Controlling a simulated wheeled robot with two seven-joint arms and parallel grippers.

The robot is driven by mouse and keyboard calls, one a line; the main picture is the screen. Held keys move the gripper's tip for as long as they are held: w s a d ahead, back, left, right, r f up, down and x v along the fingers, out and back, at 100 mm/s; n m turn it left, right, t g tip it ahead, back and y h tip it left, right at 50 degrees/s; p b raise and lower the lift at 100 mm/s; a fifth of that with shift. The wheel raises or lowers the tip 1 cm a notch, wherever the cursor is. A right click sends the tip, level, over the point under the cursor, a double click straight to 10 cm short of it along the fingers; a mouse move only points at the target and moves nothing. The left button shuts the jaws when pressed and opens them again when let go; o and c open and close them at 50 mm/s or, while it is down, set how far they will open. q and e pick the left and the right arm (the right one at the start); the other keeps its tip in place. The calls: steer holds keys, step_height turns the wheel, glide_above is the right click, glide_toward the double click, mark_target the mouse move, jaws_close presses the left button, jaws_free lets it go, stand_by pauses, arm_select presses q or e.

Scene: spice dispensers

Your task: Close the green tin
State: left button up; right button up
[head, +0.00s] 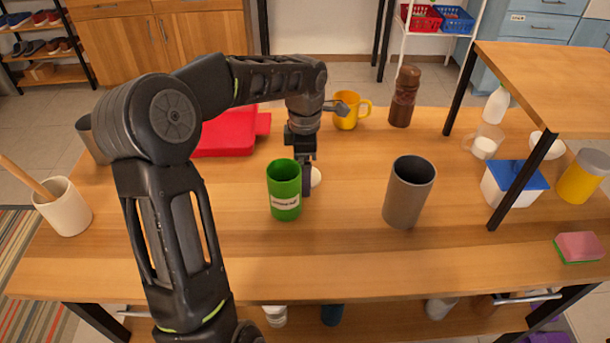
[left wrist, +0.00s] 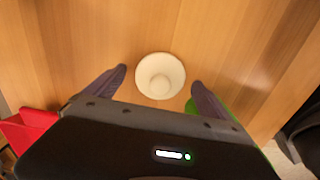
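The green tin (head: 285,192) stands upright on the wooden table with its top open and a white label on its front. A white round piece with a central knob, looking like a lid (left wrist: 160,75), lies on the table. It shows partly in the head view (head: 316,177), just right of the tin and behind my finger. My left gripper (left wrist: 159,77) points down at it, fingers apart on either side, with no clear contact. In the head view my left gripper (head: 306,182) is right beside the tin. A sliver of green shows beside one finger in the left wrist view. My right gripper is not in view.
A grey open canister (head: 408,192) stands to the right. A yellow mug (head: 350,109), a brown mill (head: 404,97) and a red flat item (head: 228,132) are behind. A beige cup (head: 64,208) stands at left. A raised shelf (head: 545,85) covers the right end. The table front is clear.

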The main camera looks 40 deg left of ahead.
arm_select(q)
steer(key=c, duration=1.3)
steer(key=shift+c, duration=0.2)
steer(key=shift+r, duration=0.85)
step_height(320, 180, up, 16)
steer(key=p, duration=0.8)
steer(key=shift+r, duration=0.15)
